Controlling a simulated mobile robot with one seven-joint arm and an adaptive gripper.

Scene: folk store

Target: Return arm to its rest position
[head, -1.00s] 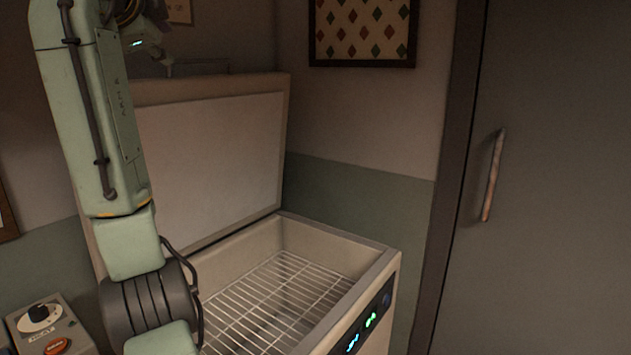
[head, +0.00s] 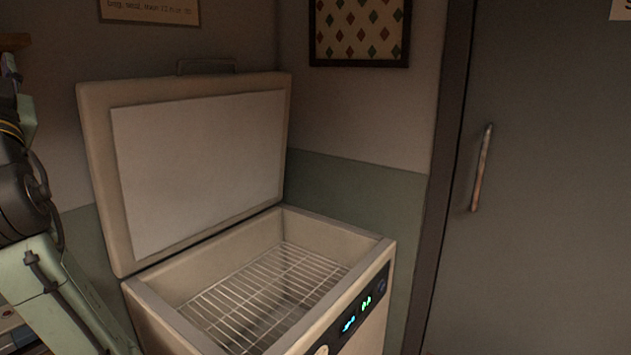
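My arm shows only in part at the left edge of the head view, with pale green links and a dark joint. My gripper is outside the picture, so its opening and anything in it are hidden. A cream chest freezer (head: 143,299) stands in the middle with its lid (head: 195,165) raised and leaning back. Inside is a wire rack (head: 265,295), and no item shows on the visible part of it. My arm is to the left of the freezer, apart from the raised lid in the picture.
A grey door (head: 555,200) with a vertical handle (head: 482,168) is on the right. A framed diamond-pattern picture (head: 360,32) and a paper sign (head: 150,10) hang on the walls. The space above the open freezer is clear.

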